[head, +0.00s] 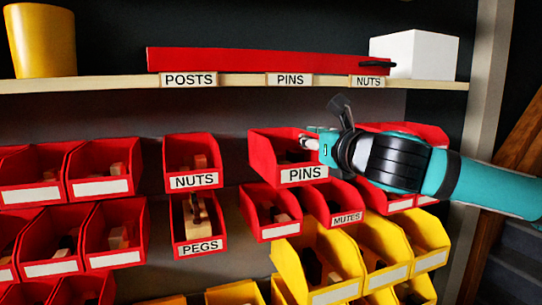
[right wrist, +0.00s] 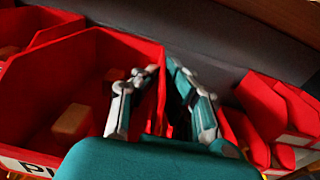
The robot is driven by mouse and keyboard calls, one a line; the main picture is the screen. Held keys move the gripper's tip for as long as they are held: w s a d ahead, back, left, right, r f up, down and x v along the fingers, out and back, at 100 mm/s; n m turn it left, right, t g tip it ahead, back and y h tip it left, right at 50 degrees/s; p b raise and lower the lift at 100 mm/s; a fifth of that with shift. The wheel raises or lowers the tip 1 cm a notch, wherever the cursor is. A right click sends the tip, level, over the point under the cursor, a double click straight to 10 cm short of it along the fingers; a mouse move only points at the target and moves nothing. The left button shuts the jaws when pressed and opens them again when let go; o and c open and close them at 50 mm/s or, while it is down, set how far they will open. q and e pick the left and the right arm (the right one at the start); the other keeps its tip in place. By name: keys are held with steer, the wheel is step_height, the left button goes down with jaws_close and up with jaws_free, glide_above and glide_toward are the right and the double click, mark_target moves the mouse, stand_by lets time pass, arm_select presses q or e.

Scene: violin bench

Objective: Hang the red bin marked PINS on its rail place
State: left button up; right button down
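The red bin marked PINS (head: 262,150) is in the middle of the head view, in front of the dark back panel, right of the red NUTS bin (head: 190,155). It is roughly upright, with its white label facing out and a few small pieces inside. My right gripper (head: 318,145) is at its right side wall. In the right wrist view the two fingers (right wrist: 160,80) straddle that red wall, their tips close together on it; the PINS bin (right wrist: 45,95) fills the left there. Whether its back touches the rail is hidden. My left gripper is not in view.
The shelf edge (head: 120,84) above carries POSTS, PINS and NUTS labels. On the shelf are a yellow cup (head: 40,40), a long red piece (head: 250,60) and a white box (head: 415,54). Red bins stand close below and right; yellow bins (head: 315,265) are lower.

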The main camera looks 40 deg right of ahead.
steer(key=shift+b+v, duration=0.45)
steer(key=shift+v, duration=0.5)
steer(key=shift+b+v, duration=0.45)
steer(key=shift+v, duration=1)
steer(key=shift+f+v, duration=0.1)
steer(key=shift+v, duration=0.7)
steer(key=shift+f+v, duration=0.15)
steer(key=shift+v, duration=0.65)
